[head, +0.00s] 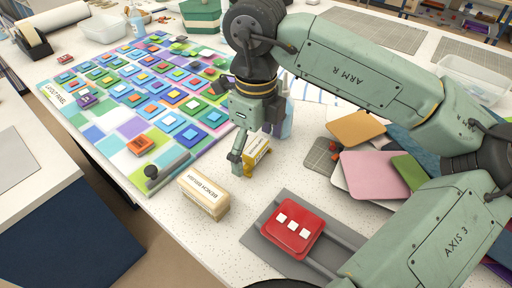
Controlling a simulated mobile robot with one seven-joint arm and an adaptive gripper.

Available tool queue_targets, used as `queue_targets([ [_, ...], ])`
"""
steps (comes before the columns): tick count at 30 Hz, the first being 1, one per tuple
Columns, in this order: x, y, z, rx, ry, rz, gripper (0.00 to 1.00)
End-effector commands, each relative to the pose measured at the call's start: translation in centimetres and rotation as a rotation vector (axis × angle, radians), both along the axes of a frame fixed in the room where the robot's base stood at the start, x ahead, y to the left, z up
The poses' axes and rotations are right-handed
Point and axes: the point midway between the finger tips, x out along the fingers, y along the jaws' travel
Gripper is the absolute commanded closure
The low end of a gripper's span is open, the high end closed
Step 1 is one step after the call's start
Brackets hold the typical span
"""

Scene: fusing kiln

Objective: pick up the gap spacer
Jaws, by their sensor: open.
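A small yellow block (257,152) with a pale printed label stands on the speckled white worktop (305,180). Its lettering is too small to read, so I cannot tell for certain that it is the gap spacer. My gripper (242,163) is open and points down at the left side of this block. One finger shows in front of the block's left end; the other finger is hidden. I cannot tell whether the fingers touch the block or stand around it.
A tan block marked bench brush (203,195) lies just front-left of my gripper. A red tile with white squares (292,233) sits on a grey plate in front. The colourful layout panel (120,125) with several glass pieces is left. Coloured sheets (372,172) lie right.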

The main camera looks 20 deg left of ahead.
Motion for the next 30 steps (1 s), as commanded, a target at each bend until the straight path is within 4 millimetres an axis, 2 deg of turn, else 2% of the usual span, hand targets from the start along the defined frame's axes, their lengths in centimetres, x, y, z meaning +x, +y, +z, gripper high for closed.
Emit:
queue_targets([
  [8,0.00,0.01,-0.26,0.000,0.000,0.000,0.08],
  [30,0.01,0.02,-0.22,0.000,0.000,0.000,0.58],
])
